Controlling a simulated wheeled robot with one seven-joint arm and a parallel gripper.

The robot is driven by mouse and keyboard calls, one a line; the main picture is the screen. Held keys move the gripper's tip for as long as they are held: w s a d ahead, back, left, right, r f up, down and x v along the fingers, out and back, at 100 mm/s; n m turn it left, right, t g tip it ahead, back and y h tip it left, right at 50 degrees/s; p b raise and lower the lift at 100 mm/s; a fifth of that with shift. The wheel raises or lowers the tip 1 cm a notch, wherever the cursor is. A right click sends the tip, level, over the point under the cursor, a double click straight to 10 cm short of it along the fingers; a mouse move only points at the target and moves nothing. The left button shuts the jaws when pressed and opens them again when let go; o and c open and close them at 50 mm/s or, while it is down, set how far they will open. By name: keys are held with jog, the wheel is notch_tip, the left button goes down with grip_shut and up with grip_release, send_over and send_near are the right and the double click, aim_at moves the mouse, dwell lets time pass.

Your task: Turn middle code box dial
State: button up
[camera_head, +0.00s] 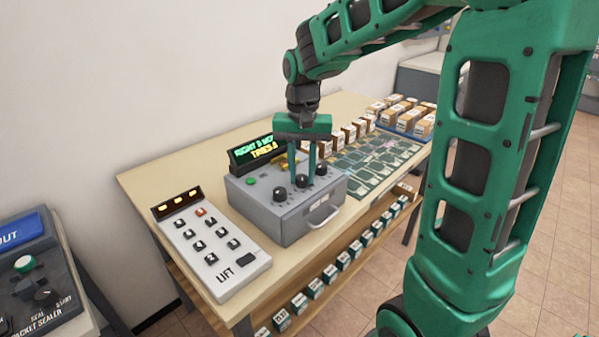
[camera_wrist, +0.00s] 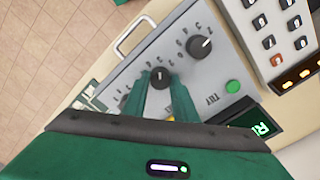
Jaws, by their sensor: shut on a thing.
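The grey code box (camera_head: 290,221) stands on the wooden table, with three black dials in a row on its top. My gripper (camera_head: 303,177) points down over the box, its green fingers on either side of the middle dial (camera_head: 302,182). In the wrist view, my gripper (camera_wrist: 160,78) is shut on the middle dial (camera_wrist: 159,79), whose white mark shows between the fingertips. The left dial (camera_head: 280,194) is clear of the fingers and also shows in the wrist view (camera_wrist: 200,47). The right dial (camera_head: 321,169) is partly behind a finger in the wrist view.
A lit display (camera_head: 255,151) stands behind the dials, its text partly hidden by my gripper. A green button (camera_head: 251,181) is on the box top. The LIFT keypad (camera_head: 211,246) stands to the left. Small boxes (camera_head: 409,119) and a patterned mat (camera_head: 378,160) lie to the right.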

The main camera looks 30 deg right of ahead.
aim_at(301, 176)
jog(key=shift+w+a, duration=0.1)
jog(key=o, duration=1)
jog(key=shift+o, duration=0.2)
jog(key=shift+r, duration=0.1)
notch_tip(301, 176, up, 11)
jog(key=shift+f, duration=0.2)
